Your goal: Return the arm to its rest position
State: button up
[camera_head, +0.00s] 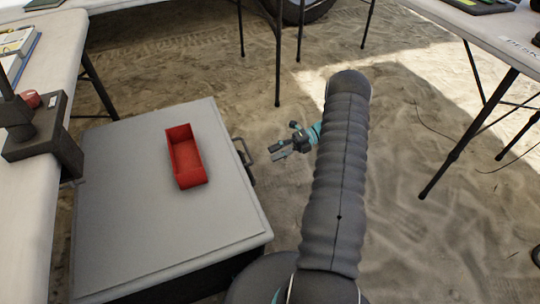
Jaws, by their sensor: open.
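My gripper (281,150) shows left of my thick ribbed grey arm (340,180), with its fingers pointing left. Its two fingers are apart and nothing is between them. In the picture it lies over sandy ground, just right of the grey case's handle, and appears apart from it. The wrist behind the gripper has a teal band and is partly hidden by my arm.
A red open bin (187,165) sits empty on a grey-topped case (115,200) with a side handle (244,158). White tables stand at left (50,75) and upper right (490,30), with thin dark legs. Sand (410,220) right of my arm is open.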

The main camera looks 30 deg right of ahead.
dwell(0.6)
jog(key=s+f+n+g+h, duration=0.2)
jog(key=s+f+n, duration=0.3)
jog(key=n, duration=0.4)
jog(key=s+a+r+n+t+h+p, duration=0.1)
jog(key=s+a+r+n+h, duration=0.3)
jog(key=r+n, duration=0.5)
jog(key=s+a+r+n+t+h+p, duration=0.1)
jog(key=s+a+r+n+t+h, duration=0.2)
jog(key=r, duration=1.5)
jog(key=s+a+r+n+t+h, duration=0.2)
jog(key=s+a+r+n+h, duration=0.4)
jog(key=s+a+r+n, duration=0.4)
jog(key=s+r+n, duration=0.4)
jog(key=n, duration=0.1)
jog(key=shift+s+a+r+n+t+h+p, duration=0.2)
jog(key=shift+a+r+n+t+h+p, duration=0.1)
jog(key=shift+a+n+p, duration=0.1)
